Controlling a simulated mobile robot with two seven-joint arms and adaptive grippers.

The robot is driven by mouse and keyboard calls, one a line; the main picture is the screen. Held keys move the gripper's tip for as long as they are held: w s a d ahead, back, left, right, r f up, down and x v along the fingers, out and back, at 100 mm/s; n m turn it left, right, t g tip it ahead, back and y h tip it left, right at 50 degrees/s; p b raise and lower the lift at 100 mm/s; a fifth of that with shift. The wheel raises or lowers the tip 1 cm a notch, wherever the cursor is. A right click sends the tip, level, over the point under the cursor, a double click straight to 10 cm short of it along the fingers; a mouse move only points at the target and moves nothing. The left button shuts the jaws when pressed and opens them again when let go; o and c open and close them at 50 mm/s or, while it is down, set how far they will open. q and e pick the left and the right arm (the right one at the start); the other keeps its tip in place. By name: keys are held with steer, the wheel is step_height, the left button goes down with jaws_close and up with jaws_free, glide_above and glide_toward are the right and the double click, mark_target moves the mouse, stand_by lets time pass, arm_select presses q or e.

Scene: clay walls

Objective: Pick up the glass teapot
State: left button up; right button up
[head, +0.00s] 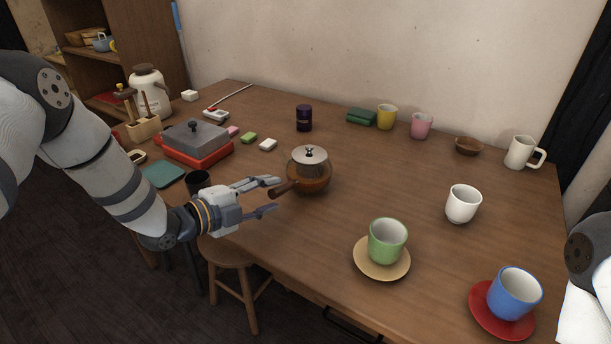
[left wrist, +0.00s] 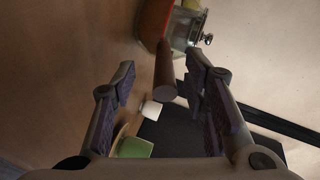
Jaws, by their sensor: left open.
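The glass teapot (head: 309,172) stands upright on the wooden table, with amber liquid inside, a metal lid with a knob and a brown side handle (head: 285,188) pointing left. My left gripper (head: 276,196) is open at the handle's end. In the left wrist view, the handle (left wrist: 164,70) points toward the camera and lies in the gap between the open fingers (left wrist: 160,66), with no clear contact. Part of the teapot (left wrist: 182,25) shows at the top there. My right gripper is out of view; only part of my right arm shows at the right edge.
A dark cup (head: 198,181) stands just behind my left wrist. A green cup (head: 387,242) on a tan saucer is right of and nearer than the teapot. A dark purple canister (head: 304,118) stands behind it. A grey-lidded red pan (head: 195,143) is at left.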

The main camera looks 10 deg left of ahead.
mark_target(297, 182)
arm_select(q)
steer(key=x, duration=0.5)
steer(key=shift+d+r+b, duration=0.15)
steer(key=shift+d+b, duration=0.1)
steer(key=shift+b, duration=0.05)
steer(key=shift+r, duration=0.15)
jaws_close()
steer(key=shift+r, duration=0.15)
